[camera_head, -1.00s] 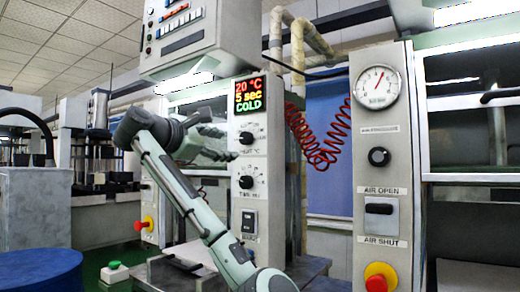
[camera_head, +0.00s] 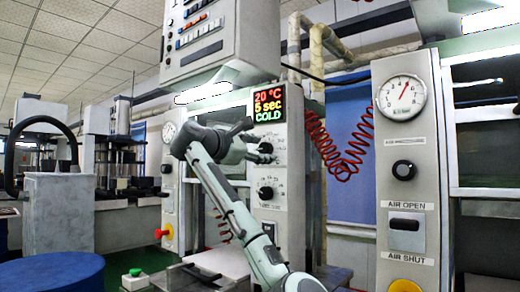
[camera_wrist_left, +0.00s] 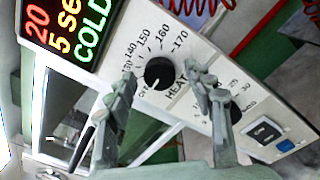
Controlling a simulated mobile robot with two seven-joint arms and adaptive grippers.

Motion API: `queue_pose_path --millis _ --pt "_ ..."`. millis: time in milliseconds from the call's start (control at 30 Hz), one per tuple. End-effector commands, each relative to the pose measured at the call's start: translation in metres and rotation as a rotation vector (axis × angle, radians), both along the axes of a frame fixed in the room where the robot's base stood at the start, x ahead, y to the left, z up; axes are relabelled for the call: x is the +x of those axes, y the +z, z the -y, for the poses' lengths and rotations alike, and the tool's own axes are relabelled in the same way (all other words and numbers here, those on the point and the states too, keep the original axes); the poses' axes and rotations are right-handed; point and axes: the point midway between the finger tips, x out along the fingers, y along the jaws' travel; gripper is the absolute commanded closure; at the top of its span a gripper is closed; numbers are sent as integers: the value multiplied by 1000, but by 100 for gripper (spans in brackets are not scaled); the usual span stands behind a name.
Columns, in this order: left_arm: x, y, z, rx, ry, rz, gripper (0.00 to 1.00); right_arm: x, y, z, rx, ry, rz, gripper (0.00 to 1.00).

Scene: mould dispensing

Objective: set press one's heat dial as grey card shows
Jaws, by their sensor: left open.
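The heat dial (camera_wrist_left: 158,73) is a black round knob on the press's pale panel, with OFF and numbers from about 130 to 170 around it. Its white mark seems to point down-left, toward OFF. My left gripper (camera_wrist_left: 160,82) is open, with one finger on each side of the dial in the wrist view; I cannot tell whether they touch it. In the head view my left gripper (camera_head: 268,147) is at the panel and partly hides the dial. The display (camera_head: 269,105) reads 20 °C, 5 sec, COLD. I cannot make out a grey card. My right gripper is not in view.
A second dial (camera_head: 266,192) sits below on the same panel. A red coiled hose (camera_head: 335,150) hangs to its right. Another panel with a gauge (camera_head: 402,97) and a black knob (camera_head: 404,170) stands at right. A blue round top (camera_head: 52,272) is at lower left.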

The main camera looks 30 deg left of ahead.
Motion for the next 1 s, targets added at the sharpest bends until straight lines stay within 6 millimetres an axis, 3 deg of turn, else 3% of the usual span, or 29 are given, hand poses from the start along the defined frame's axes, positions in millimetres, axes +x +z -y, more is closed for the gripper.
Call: queue_pose_path --millis 67,400,767,1000 --pt "0 0 0 0 0 0 55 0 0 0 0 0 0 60" --pt "0 0 0 1 1 -1 97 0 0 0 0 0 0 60" --pt "0 -2 -1 59 1 2 97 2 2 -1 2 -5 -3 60" --pt "0 -3 -1 220 2 13 97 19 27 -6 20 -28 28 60"
